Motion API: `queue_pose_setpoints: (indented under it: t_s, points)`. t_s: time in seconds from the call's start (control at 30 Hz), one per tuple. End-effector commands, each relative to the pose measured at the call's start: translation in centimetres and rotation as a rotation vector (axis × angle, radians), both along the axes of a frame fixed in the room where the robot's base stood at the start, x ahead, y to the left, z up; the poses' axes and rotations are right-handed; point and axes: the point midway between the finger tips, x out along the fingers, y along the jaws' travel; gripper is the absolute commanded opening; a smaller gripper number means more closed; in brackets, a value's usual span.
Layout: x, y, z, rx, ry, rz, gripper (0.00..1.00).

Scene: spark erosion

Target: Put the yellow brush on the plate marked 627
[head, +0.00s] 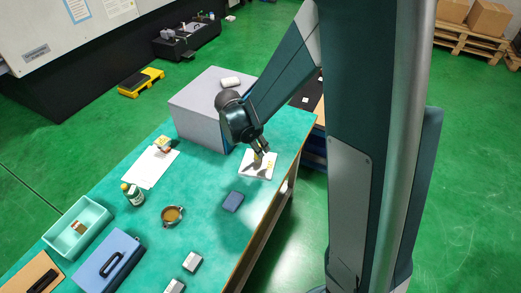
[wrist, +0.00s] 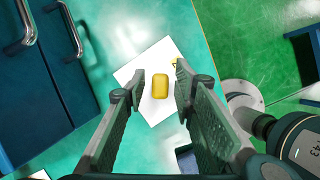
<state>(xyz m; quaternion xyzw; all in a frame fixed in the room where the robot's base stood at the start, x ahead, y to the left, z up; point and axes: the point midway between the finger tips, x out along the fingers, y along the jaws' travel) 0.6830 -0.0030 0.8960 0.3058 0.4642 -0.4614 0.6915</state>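A yellow, rounded block-shaped thing (wrist: 160,88), which may be the brush, shows between my fingers in the wrist view. It lies on, or is held just above, a white plate or sheet (wrist: 130,73). This white piece also shows in the head view (head: 247,173) near the table's right edge, with yellow marks on it; I cannot read any number. My gripper (head: 260,150) points down over it. In the wrist view my gripper (wrist: 160,81) has its fingers apart, with a gap on each side of the yellow thing.
A grey box (head: 198,112) stands close behind my gripper. A dark blue block (head: 233,201) lies in front of the white piece.

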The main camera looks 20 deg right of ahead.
Motion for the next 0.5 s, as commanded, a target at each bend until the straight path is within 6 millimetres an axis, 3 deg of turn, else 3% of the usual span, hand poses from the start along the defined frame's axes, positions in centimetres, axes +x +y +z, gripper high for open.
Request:
queue_pose_setpoints:
  t_s: [0.3, 0.5]
  points:
    - [-0.6, 1.5, 3.9, 0.0, 0.0, 0.001, 0.27]
    - [-0.8, 2.1, 5.4, 0.0, -0.001, 0.0, 0.27]
